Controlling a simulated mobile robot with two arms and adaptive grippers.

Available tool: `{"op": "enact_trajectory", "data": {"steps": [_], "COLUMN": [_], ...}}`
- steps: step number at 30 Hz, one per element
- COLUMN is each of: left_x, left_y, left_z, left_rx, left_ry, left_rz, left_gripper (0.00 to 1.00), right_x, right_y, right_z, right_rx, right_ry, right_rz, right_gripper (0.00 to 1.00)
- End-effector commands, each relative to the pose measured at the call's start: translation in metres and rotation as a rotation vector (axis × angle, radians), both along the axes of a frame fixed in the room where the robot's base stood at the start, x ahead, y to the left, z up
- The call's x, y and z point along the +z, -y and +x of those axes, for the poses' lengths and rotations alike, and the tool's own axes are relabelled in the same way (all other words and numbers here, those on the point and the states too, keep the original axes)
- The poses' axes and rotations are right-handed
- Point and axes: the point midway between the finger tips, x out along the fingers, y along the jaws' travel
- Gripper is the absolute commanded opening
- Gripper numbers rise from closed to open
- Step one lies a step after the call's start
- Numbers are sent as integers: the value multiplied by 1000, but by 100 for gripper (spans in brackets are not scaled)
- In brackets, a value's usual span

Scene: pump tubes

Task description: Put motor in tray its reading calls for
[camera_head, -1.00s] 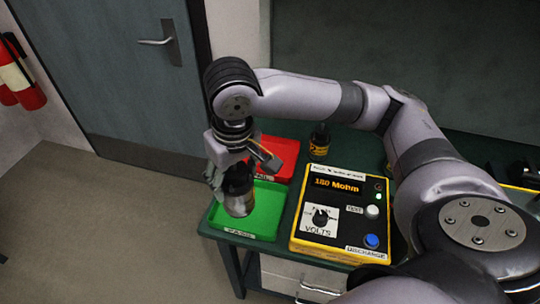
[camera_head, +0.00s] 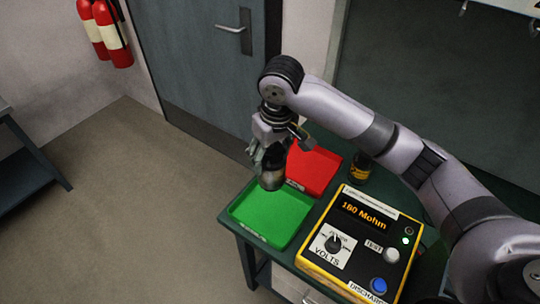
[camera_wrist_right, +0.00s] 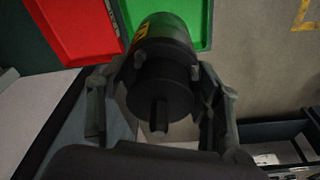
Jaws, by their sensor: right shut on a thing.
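The motor (camera_head: 271,181) is a dark and metallic cylinder held in my right gripper (camera_head: 268,160). In the right wrist view the motor (camera_wrist_right: 160,75) sits between both fingers of the right gripper (camera_wrist_right: 160,100), its shaft toward the camera. In the head view the motor shows over the back part of the green tray (camera_head: 270,215); whether it touches the tray cannot be told. The red tray (camera_head: 315,171) lies just behind the green one. The yellow tester (camera_head: 352,243) reads 160 Mohm or 180 Mohm; the middle digit is hard to read. My left gripper is not in view.
The trays and tester stand on a dark green table (camera_head: 228,217) whose left edge is beside the green tray. A dark bottle-like object (camera_head: 360,168) stands behind the tester. Open floor lies left of the table. Fire extinguishers (camera_head: 107,33) hang by the door.

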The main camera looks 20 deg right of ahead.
Motion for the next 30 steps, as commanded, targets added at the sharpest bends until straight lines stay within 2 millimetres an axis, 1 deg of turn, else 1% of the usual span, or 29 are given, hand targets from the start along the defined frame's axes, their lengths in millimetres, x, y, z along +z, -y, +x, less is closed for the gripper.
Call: {"op": "enact_trajectory", "data": {"steps": [1,8,12,16,23,30], "left_x": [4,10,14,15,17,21], "left_y": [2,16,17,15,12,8], "left_z": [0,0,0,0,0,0], "left_rx": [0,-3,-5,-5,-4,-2], "left_ry": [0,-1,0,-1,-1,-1], "left_rz": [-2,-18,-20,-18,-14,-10], "left_gripper": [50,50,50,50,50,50], "right_x": [-7,-56,-82,-99,-112,-142], "right_y": [0,0,0,-1,-1,-1], "right_z": [0,1,1,2,2,2], "right_rx": [-1,-1,-1,0,0,-1], "right_ry": [4,5,6,9,9,8], "right_rz": [2,3,3,4,5,4], "right_gripper": [0,0,0,0,0,0]}}
